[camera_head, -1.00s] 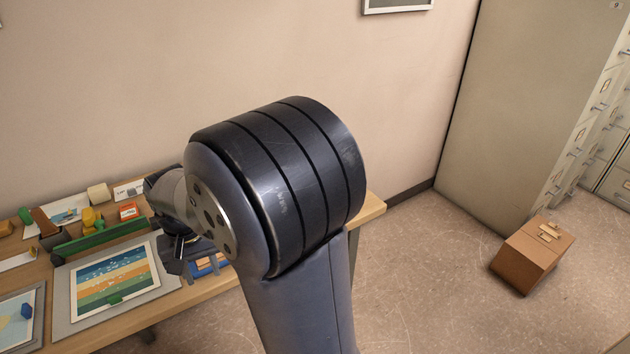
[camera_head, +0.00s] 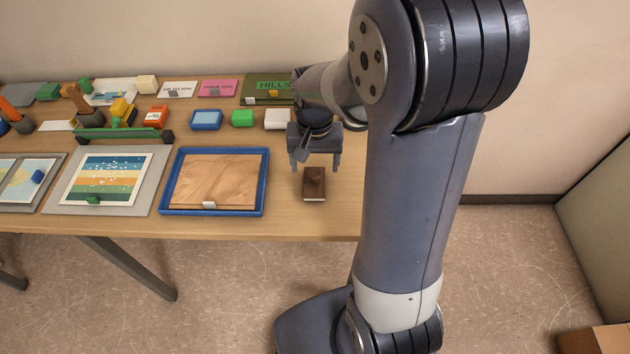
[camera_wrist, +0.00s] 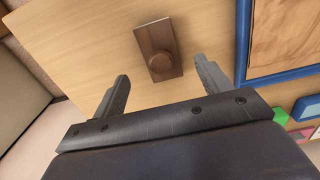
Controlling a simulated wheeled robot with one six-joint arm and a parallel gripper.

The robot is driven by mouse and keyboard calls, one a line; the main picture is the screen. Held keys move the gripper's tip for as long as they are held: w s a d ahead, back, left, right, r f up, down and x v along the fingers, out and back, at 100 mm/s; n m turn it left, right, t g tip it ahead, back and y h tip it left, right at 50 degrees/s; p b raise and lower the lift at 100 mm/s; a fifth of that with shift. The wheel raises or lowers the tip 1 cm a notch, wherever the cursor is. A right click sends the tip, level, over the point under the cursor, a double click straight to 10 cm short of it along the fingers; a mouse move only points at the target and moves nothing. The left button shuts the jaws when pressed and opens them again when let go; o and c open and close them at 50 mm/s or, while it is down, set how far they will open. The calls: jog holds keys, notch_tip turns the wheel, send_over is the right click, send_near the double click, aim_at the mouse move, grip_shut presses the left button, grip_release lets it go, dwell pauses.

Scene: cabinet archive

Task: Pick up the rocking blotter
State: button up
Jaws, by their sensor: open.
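The rocking blotter (camera_head: 314,184) is a small dark brown wooden block with a round knob on top. It lies on the bare right end of the wooden table, right of the blue-rimmed tray. In the wrist view the blotter (camera_wrist: 158,50) lies beyond the fingertips, nearer the right finger. My gripper (camera_head: 315,170) is just behind and above the blotter, pointing down. The wrist view shows my gripper (camera_wrist: 162,72) with its two fingers spread apart and nothing between them.
The blue-rimmed tray (camera_head: 265,183) with a wood-grain sheet is left of the blotter. Behind are a white roll (camera_head: 277,119), a green block (camera_head: 242,118) and a blue-edged pad (camera_head: 206,120). A picture on a grey board (camera_head: 55,205) lies further left. The table's front edge is close.

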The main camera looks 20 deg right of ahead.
aim_at(315, 173)
jog(key=shift+w+f+p, duration=0.1)
jog(key=shift+f+p, duration=0.4)
jog(key=shift+f, duration=2.6)
jog(key=shift+c, duration=0.4)
jog(key=c, duration=1)
